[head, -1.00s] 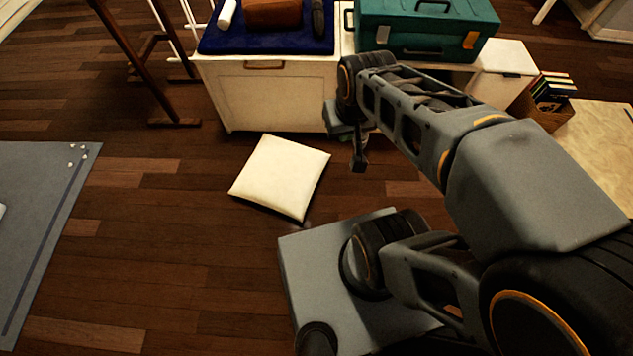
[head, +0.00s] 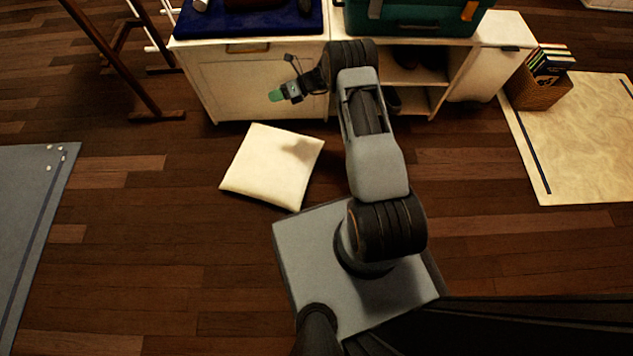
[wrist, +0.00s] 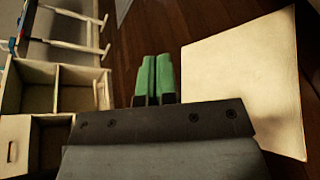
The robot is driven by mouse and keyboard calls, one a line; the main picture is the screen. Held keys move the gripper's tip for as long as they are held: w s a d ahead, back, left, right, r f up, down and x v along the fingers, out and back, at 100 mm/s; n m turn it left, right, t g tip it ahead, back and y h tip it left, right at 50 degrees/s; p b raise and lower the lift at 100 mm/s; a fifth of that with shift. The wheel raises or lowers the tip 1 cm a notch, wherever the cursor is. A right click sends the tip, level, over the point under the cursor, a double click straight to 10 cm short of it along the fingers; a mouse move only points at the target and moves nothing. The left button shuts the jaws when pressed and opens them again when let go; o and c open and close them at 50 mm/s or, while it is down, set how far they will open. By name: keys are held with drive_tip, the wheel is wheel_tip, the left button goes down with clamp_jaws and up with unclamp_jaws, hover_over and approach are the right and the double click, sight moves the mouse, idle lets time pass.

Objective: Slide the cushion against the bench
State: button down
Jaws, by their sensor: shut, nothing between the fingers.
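The cream square cushion (head: 268,170) lies flat on the wooden floor in front of the white bench (head: 262,84), turned at an angle to it. A strip of floor shows between the cushion's far corner and the bench front. My gripper (head: 277,95) is above the floor near the bench door, beyond the cushion and not touching it. In the wrist view the green fingertips (wrist: 154,76) are closed together with nothing held, and the cushion (wrist: 245,80) lies to their right.
A navy cloth (head: 250,20) and a teal case (head: 410,20) are on the bench top. Open shelves hold shoes. A wooden rack stands at the left, a book basket (head: 540,92) and cream rug (head: 590,150) at the right. Floor left of the cushion is clear.

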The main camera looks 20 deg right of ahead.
drive_tip(key=d+f+m+t, duration=0.1)
drive_tip(key=f+m+t, duration=0.1)
drive_tip(key=f+m, duration=0.2)
drive_tip(key=s+d+f+m+t, duration=0.1)
drive_tip(key=f+m, duration=0.3)
drive_tip(key=f, duration=0.4)
drive_tip(key=d+f+m+t+y, duration=0.1)
drive_tip(key=f+m+t, duration=0.3)
drive_tip(key=f+m, duration=0.1)
drive_tip(key=shift+s+d+f+b, duration=0.2)
drive_tip(key=shift+f+b, duration=0.15)
drive_tip(key=shift+f, duration=0.3)
drive_tip(key=p, duration=0.3)
hover_over(309, 180)
drive_tip(key=v, duration=0.4)
wheel_tip(309, 180, down, 15)
drive_tip(key=b, duration=0.7)
drive_tip(key=shift+a+r+b, duration=0.1)
drive_tip(key=shift+a+b, duration=0.05)
drive_tip(key=shift+b, duration=0.15)
drive_tip(key=shift+f, duration=0.35)
drive_tip(key=shift+w+a+r, duration=0.1)
drive_tip(key=shift+w+r, duration=0.05)
drive_tip(key=shift+w, duration=0.35)
